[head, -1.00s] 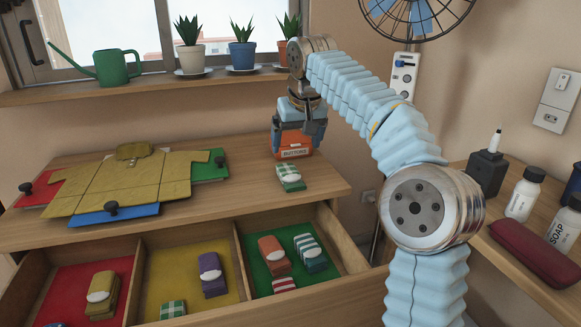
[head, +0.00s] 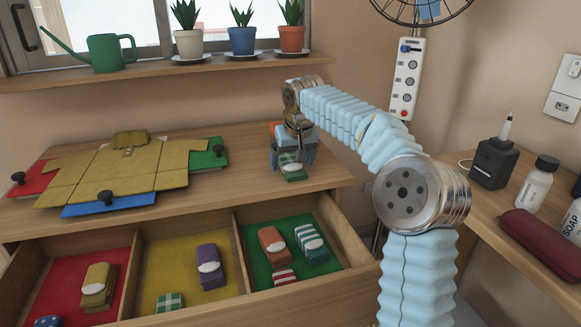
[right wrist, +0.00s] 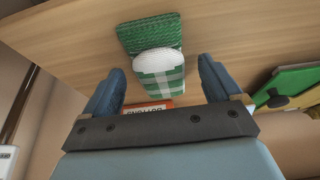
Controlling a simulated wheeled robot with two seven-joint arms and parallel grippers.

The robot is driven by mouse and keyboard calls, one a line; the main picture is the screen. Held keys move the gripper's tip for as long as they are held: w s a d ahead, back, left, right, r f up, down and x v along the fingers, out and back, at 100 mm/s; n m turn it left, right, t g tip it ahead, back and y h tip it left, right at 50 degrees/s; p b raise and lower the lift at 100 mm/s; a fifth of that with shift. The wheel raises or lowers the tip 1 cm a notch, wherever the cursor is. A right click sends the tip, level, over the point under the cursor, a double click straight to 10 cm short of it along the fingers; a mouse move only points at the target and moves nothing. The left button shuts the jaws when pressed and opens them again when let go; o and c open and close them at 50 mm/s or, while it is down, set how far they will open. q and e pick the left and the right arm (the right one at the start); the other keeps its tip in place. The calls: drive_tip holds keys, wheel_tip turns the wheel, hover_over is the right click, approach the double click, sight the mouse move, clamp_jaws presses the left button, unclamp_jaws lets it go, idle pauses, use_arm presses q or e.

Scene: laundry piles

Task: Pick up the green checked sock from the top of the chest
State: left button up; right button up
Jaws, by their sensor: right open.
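The green checked sock (head: 292,171) lies folded on the wooden top of the chest (head: 240,165), near its right end. In the right wrist view the sock (right wrist: 160,75) shows green and white checks with a white band around it. My right gripper (head: 293,160) is low over the sock and hides part of it. Its two blue fingers (right wrist: 160,90) are apart, one on each side of the sock's near end, and not closed on it. My left gripper is not in view.
An orange buttons box (right wrist: 147,107) stands just behind the sock. A mustard shirt (head: 125,170) lies on a folding board to the left. Below, the open drawer (head: 140,250) holds socks in red, yellow and green compartments. Potted plants line the sill (head: 150,72).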

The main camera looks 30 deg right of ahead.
drive_tip(key=shift+w+f, duration=0.15)
drive_tip(key=shift+f, duration=0.25)
drive_tip(key=shift+c, duration=0.4)
drive_tip(key=c, duration=1)
drive_tip(key=shift+c, duration=0.2)
